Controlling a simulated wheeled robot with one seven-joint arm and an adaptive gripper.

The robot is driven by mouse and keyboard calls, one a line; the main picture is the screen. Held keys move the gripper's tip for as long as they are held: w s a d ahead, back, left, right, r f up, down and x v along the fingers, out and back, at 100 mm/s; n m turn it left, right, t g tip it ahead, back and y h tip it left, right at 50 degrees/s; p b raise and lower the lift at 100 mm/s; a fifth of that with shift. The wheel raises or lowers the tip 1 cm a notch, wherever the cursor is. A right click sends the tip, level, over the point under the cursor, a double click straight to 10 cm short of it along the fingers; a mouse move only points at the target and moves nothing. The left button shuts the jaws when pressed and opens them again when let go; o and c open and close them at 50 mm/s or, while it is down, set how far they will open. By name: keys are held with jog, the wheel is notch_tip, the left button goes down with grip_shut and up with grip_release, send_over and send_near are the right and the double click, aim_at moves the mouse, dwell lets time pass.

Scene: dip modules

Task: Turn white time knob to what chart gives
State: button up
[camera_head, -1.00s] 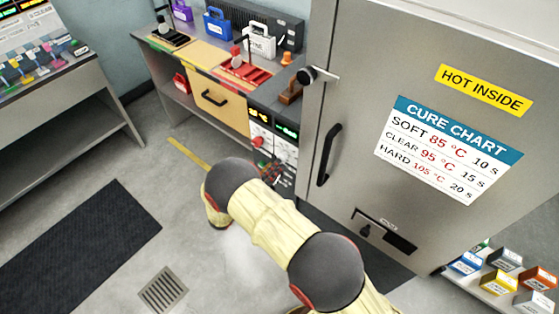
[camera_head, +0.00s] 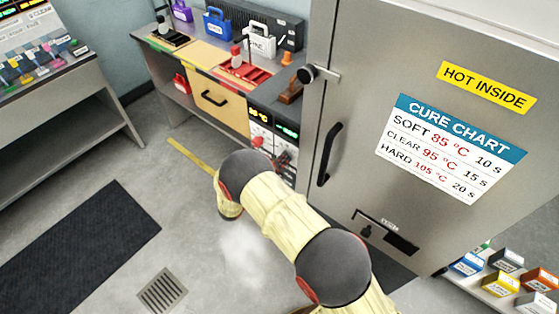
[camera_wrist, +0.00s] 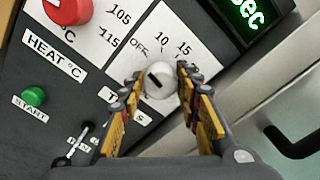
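The white time knob (camera_wrist: 161,80) sits on a white dial plate in the wrist view. Its dark pointer mark lies toward the upper left, near OFF. The marks 10 and 15 show above and to the right of it. My gripper (camera_wrist: 160,84) has its yellow and black fingers on both sides of the knob, apart from each other; I cannot tell if they touch it. The cure chart (camera_head: 451,148) on the oven door reads SOFT 85 °C 10 s, CLEAR 95 °C 15 s, HARD 105 °C 20 s. In the head view my arm partly hides the control panel.
Left of the time knob are the red heat knob (camera_wrist: 68,8) and a green start button (camera_wrist: 34,96). A small lever (camera_wrist: 80,138) stands below. A green display (camera_wrist: 243,12) reads "sec". The oven door handle (camera_head: 329,155) is right of the panel.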

jog(key=c, duration=0.6)
jog(key=shift+c, duration=0.3)
jog(key=shift+m, duration=0.4)
jog(key=m+b, duration=1.1)
jog(key=m, duration=1.2)
jog(key=shift+d, duration=0.1)
jog(key=o, duration=1.2)
jog(key=shift+c, duration=0.2)
